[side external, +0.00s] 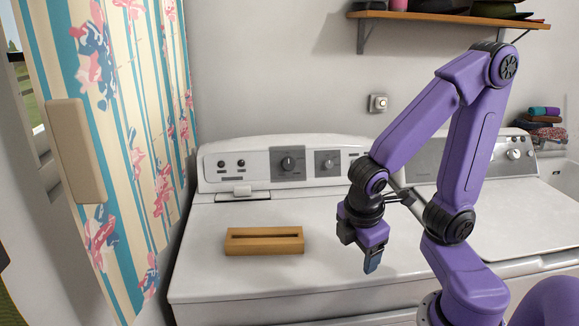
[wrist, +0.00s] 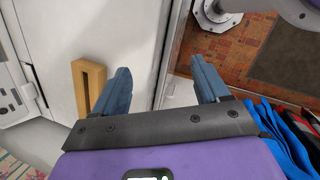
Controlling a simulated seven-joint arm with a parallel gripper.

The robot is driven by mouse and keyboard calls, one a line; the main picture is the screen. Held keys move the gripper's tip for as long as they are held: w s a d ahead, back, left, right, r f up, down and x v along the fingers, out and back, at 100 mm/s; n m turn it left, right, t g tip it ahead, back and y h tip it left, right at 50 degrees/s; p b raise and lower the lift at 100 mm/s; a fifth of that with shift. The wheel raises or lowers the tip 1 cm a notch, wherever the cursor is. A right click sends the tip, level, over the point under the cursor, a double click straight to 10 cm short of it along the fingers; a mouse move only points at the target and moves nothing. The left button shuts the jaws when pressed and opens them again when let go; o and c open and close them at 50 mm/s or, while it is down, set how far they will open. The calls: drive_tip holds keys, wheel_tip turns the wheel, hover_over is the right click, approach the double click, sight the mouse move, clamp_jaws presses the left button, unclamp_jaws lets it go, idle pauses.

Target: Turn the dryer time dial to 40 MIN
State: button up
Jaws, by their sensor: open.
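The left white machine has a raised control panel (side external: 255,178) at its back with two larger dials, a left dial (side external: 288,163) and a right dial (side external: 327,161). Two small knobs (side external: 231,163) sit further left on it. The markings are too small to read, so I cannot tell which dial is the time dial or where it points. My gripper (side external: 372,262) hangs over the front right of this machine's top, apart from the panel. In the wrist view my gripper (wrist: 160,68) is open, with nothing between its blue fingers.
A slotted wooden block (side external: 264,246) lies on the machine's top, left of my gripper. A second white machine (side external: 520,207) with knobs stands on the right. A shelf (side external: 450,18) hangs above. A patterned curtain (side external: 125,130) borders the left. The top between block and panel is clear.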

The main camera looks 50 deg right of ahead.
drive_tip(key=w+d+n+t+h, duration=0.2)
drive_tip(key=w+d+h, duration=0.3)
drive_tip(key=w+d, duration=0.3)
drive_tip(key=w+d+n+t+h, duration=0.25)
drive_tip(key=w+d+h, duration=0.3)
drive_tip(key=w, duration=0.55)
drive_tip(key=n+t, duration=0.7)
approach(289, 163)
drive_tip(key=shift+m+g+y, duration=0.25)
drive_tip(key=x, duration=0.8)
drive_tip(key=shift+w+d+r, duration=0.15)
drive_tip(key=shift+d+r, duration=0.05)
drive_tip(key=shift+r, duration=0.05)
drive_tip(key=c, duration=1.1)
drive_tip(key=shift+o, duration=0.2)
